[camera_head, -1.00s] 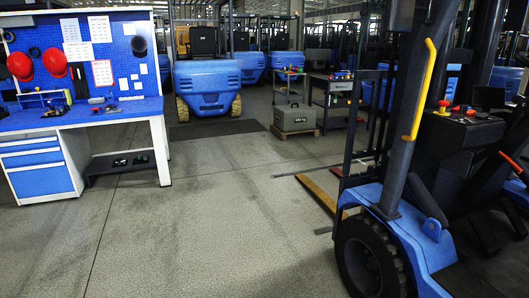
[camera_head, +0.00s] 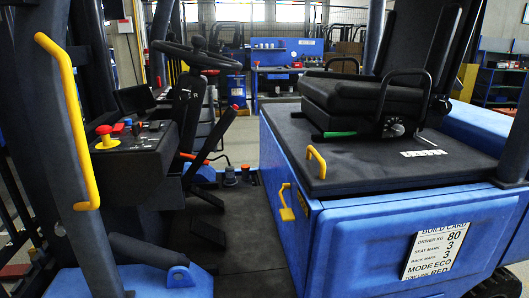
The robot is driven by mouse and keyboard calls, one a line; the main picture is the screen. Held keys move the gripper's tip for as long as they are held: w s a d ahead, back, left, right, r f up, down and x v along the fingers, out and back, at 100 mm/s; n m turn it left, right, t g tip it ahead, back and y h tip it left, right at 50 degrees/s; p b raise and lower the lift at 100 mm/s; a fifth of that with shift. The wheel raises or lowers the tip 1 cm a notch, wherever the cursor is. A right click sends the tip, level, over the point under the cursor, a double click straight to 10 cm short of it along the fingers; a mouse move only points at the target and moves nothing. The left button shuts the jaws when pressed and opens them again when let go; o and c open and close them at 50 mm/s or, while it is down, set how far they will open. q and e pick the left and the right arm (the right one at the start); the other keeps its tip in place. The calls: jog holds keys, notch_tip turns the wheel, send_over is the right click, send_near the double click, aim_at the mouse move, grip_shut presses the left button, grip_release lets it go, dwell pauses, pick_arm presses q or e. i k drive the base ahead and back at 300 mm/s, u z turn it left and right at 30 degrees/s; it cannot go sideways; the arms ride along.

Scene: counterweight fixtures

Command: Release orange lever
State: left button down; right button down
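A small orange-red handle (camera_head: 188,156) shows beside the dark control console, below the steering wheel (camera_head: 190,55) of a blue forklift. It is small, and I cannot tell its exact position or whether it is engaged. A black lever or bar (camera_head: 212,138) slants up to the right close by it. The console (camera_head: 140,150) also carries a red mushroom button (camera_head: 104,131) on a yellow base. Neither of my grippers is in view.
A yellow grab handle (camera_head: 75,125) runs along the left pillar. The black seat (camera_head: 365,105) sits on the blue body (camera_head: 330,240), which bears a white build card (camera_head: 443,240). The dark cab floor (camera_head: 240,235) between console and seat base is open. A blue workbench (camera_head: 285,68) stands behind.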

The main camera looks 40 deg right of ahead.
aim_at(194, 157)
jog(key=z, duration=1.2)
jog(key=i, duration=1.15)
jog(key=z, duration=0.8)
